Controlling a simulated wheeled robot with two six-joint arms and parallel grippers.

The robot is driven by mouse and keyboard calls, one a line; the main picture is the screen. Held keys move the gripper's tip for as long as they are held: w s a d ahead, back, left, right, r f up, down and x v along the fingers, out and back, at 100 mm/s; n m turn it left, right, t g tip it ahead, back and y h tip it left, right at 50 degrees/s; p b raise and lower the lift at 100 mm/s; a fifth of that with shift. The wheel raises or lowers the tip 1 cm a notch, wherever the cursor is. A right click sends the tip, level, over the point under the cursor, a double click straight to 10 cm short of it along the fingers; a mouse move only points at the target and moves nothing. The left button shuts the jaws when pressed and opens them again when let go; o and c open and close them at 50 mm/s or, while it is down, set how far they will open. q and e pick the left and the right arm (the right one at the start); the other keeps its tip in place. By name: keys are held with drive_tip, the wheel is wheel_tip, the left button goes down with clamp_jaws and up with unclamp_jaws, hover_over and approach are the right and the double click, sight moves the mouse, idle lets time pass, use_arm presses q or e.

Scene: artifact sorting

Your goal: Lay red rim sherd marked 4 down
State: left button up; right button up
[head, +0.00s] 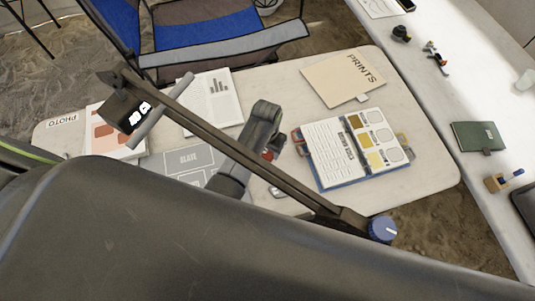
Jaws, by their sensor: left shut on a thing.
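My left gripper (268,147) hangs over the middle of the table, partly behind a dark lamp arm. It is shut on a small red piece, which I take to be the red rim sherd (268,155); only a sliver of it shows beside the fingers. Its mark is not readable from here, and I cannot tell whether the sherd touches the table. My right gripper is not in view.
The dark lamp arm (220,140) crosses the light table (290,85) diagonally, ending near a blue knob (383,230). An open colour-chart book (338,150) lies right of the gripper. A grey printed sheet (185,162), a chart page (213,100) and a PRINTS folder (343,78) lie around it.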

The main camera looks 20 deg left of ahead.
sight(266, 153)
use_arm(q)
drive_tip(key=shift+f, duration=2.2)
drive_tip(key=shift+f, duration=0.15)
drive_tip(key=o, duration=1)
drive_tip(key=shift+c, duration=0.2)
wheel_tip(266, 153, up, 12)
drive_tip(key=shift+r, duration=0.2)
